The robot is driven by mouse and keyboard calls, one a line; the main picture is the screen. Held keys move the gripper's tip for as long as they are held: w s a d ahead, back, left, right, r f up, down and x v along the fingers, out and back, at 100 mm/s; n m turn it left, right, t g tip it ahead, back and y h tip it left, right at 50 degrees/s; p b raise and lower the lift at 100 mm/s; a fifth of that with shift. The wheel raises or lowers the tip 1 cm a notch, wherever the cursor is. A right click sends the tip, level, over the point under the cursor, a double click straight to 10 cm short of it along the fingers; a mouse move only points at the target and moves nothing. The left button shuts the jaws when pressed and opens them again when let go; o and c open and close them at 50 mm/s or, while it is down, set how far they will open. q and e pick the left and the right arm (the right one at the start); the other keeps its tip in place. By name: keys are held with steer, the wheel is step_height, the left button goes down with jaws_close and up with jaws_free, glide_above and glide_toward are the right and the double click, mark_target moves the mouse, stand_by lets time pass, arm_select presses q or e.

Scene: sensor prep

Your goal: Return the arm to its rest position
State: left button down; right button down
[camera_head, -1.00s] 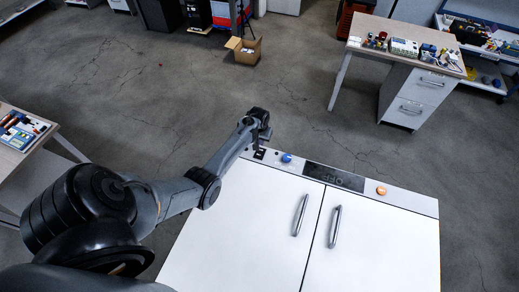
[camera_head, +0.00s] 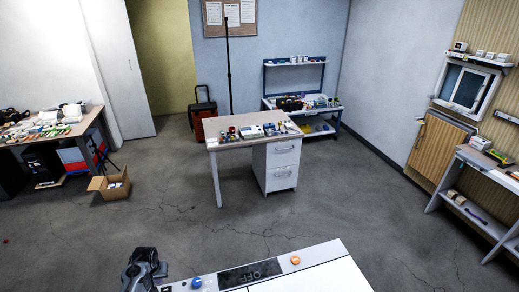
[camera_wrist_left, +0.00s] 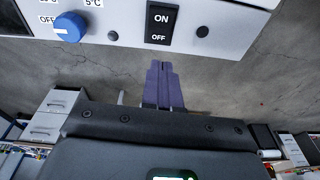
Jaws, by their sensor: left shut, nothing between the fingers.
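My left gripper (camera_head: 146,270) shows at the bottom of the head view, beside the left end of the white cabinet's control panel (camera_head: 220,281). In the left wrist view its dark fingers (camera_wrist_left: 162,66) are shut together with nothing between them. They point toward the panel, just below a black ON/OFF switch (camera_wrist_left: 160,24), with a visible gap. A blue knob (camera_wrist_left: 70,27) sits left of the switch. It also shows in the head view (camera_head: 197,283). My right gripper is in no view.
The panel also carries a dark display (camera_head: 250,274) and an orange button (camera_head: 295,260). A table with drawers (camera_head: 278,165) stands beyond, with small items on top. An open cardboard box (camera_head: 112,187) is on the floor at left. The floor between is clear.

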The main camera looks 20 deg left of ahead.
arm_select(q)
steer(key=s+d+r+m, duration=0.3)
steer(key=s+d+r, duration=0.2)
steer(key=d, duration=0.6)
steer(key=s+d+r+m+t+h+p, duration=0.1)
steer(key=s+d+r+m, duration=0.2)
steer(key=s+d+r, duration=0.3)
steer(key=s+d+r+m+t, duration=0.1)
steer(key=s+d+r+m, duration=0.2)
steer(key=d, duration=1.4)
steer(key=s+r, duration=0.3)
steer(key=s, duration=0.3)
steer(key=shift+h+p, duration=0.3)
steer(key=shift+h, duration=0.1)
